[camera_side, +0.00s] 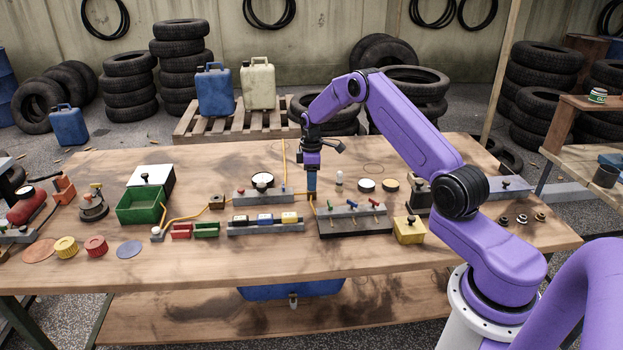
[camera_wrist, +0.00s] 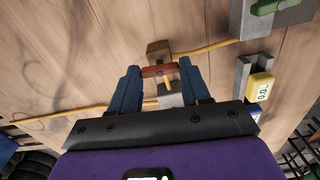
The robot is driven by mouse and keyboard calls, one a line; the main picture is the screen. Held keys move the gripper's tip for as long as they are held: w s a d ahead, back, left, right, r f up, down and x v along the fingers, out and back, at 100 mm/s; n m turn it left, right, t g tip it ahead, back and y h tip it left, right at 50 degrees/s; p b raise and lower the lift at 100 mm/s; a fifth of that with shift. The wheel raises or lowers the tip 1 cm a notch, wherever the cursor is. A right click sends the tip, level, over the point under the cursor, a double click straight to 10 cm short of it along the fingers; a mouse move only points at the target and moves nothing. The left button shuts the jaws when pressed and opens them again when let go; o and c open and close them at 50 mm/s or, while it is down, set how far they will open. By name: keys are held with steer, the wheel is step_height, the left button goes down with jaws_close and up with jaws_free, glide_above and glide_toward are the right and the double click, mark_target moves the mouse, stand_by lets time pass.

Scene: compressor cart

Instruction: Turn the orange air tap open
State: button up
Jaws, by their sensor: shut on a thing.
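The orange air tap (camera_wrist: 155,71) shows in the wrist view as a short orange-brown handle lying across the gap between my fingertips. It sits beside a small brown block, with a yellow hose by it. My gripper (camera_wrist: 161,76) has its two blue fingers shut on the handle, one at each end. In the side view my gripper (camera_side: 311,192) points straight down at the middle of the workbench. There the fingers hide the tap, and I cannot make out its handle.
The brown block (camera_wrist: 158,50) is close above the fingertips in the wrist view. In the side view, a dark rack with small taps (camera_side: 354,222) is close on the right. The bench front (camera_side: 300,268) is clear.

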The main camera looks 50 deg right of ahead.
steer(key=o, duration=1.1)
steer(key=shift+c, duration=0.2)
step_height(320, 180, up, 18)
steer(key=shift+f, duration=0.25)
steer(key=shift+a, duration=0.1)
